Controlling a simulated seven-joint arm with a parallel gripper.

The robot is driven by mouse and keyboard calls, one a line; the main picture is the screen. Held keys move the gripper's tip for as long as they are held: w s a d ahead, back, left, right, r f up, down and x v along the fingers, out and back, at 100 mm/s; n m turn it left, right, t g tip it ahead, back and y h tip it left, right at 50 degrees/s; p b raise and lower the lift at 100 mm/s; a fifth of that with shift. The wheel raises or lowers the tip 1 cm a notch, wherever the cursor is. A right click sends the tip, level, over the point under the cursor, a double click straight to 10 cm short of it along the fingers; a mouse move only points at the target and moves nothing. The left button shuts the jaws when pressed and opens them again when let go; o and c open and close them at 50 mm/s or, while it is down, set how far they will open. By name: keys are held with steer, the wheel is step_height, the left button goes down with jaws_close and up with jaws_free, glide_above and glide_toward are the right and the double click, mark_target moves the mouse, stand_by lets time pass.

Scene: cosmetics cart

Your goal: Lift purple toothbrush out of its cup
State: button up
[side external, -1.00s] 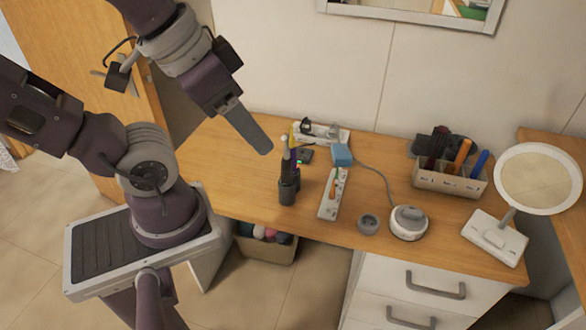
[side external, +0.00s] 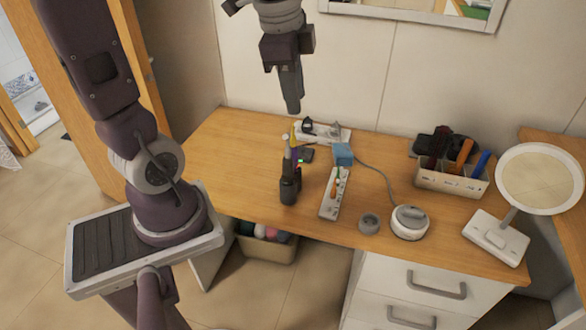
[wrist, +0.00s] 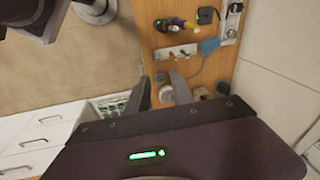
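The dark cup (side external: 289,190) stands upright on the wooden desk and holds several toothbrushes. A thin purple part, which looks like the purple toothbrush (side external: 295,157), shows among yellow and whitish ones. In the wrist view the cup (wrist: 162,25) and its brushes are small at the top centre, and I cannot clearly separate the purple one.
A round white device (side external: 409,222), an organizer box (side external: 450,182) and a round mirror (side external: 538,178) stand farther right. The desk left of the cup is clear.

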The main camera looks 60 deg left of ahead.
steer(key=w+a+f+m+g, duration=0.1)
steer(key=w+a+f+m, duration=0.25)
steer(key=a, duration=0.25)
steer(key=m+g+h, duration=0.1)
steer(key=m+h, duration=0.1)
steer(key=m, duration=0.2)
glide_toward(292, 138)
steer(key=shift+m, duration=0.25)
steer(key=f, duration=1.2)
steer(key=shift+w+d+f, duration=0.25)
steer(key=shift+w+f, duration=0.1)
steer(key=shift+w, duration=0.05)
jaws_close()
